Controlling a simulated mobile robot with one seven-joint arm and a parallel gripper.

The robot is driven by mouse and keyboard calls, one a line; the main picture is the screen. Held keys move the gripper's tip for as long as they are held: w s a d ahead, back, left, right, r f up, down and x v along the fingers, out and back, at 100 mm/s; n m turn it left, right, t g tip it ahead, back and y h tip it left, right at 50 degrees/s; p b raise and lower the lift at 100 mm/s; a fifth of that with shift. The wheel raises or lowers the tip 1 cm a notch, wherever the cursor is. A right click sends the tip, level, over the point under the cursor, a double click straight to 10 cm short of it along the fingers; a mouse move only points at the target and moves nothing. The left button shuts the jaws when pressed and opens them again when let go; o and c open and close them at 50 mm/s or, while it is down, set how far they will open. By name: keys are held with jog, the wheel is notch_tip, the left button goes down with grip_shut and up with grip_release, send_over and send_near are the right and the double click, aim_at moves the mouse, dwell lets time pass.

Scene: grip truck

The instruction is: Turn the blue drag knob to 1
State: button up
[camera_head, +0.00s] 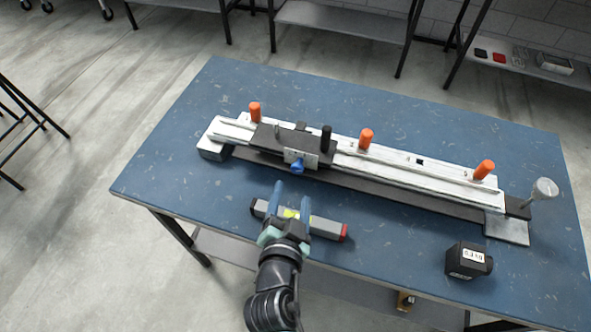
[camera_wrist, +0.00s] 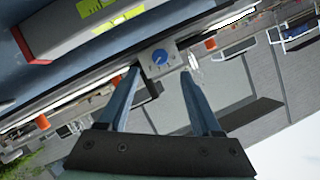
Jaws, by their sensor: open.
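The blue drag knob (camera_head: 297,167) sits on the front plate of the black carriage (camera_head: 270,142) on the long white rail. In the wrist view the knob (camera_wrist: 160,58) shows face-on on a light grey plate with small marks, too small to read. My gripper (camera_head: 291,190) is open and empty, with its blue fingers pointing towards the knob and apart from it. In the wrist view the two fingertips (camera_wrist: 160,72) lie to either side below the knob plate. I cannot tell the knob's setting.
A grey bar with red end and yellow-green label (camera_head: 325,226) lies on the blue table (camera_head: 400,250) under my gripper. Orange posts (camera_head: 366,138) and a black post (camera_head: 325,138) stand along the rail. A black box (camera_head: 468,261) sits at right front. The table's left front is clear.

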aim_at(296, 171)
jog(key=x, duration=0.8)
jog(key=shift+p, duration=0.4)
grip_shut()
